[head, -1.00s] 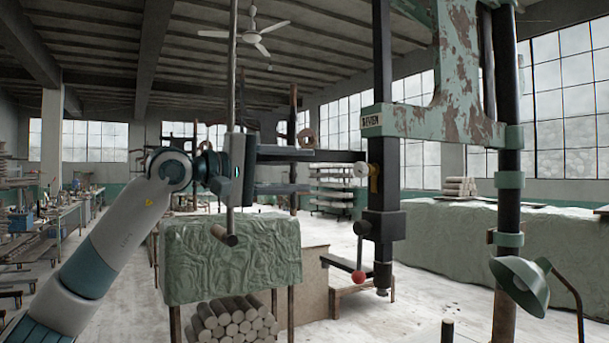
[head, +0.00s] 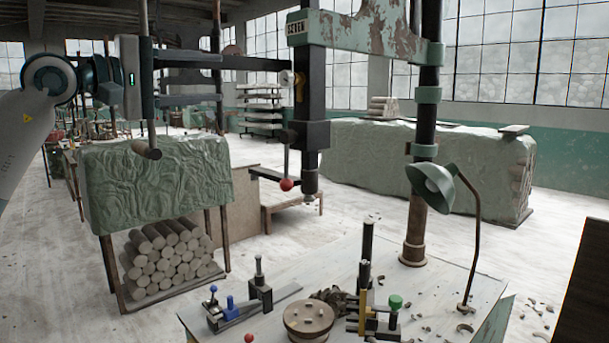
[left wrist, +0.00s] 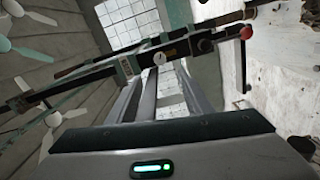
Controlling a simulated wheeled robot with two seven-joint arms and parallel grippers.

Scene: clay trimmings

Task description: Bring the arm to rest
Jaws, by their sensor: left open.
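My left arm comes in from the left edge of the head view. My left gripper (head: 218,80) is raised at the upper left, its dark fingers pointing right, one above the other. They are apart with nothing held between them. In the left wrist view, the two fingers (left wrist: 156,85) extend away from the grey gripper body, with a gap between them and windows beyond. My right gripper is not in view.
A dark and green press (head: 312,140) with a red-ball lever (head: 287,184) stands right of the gripper. Below is a worktable (head: 300,262) with small tools and a green lamp (head: 432,185). A green-draped stand (head: 155,185) holds clay cylinders (head: 165,255). Open floor lies between.

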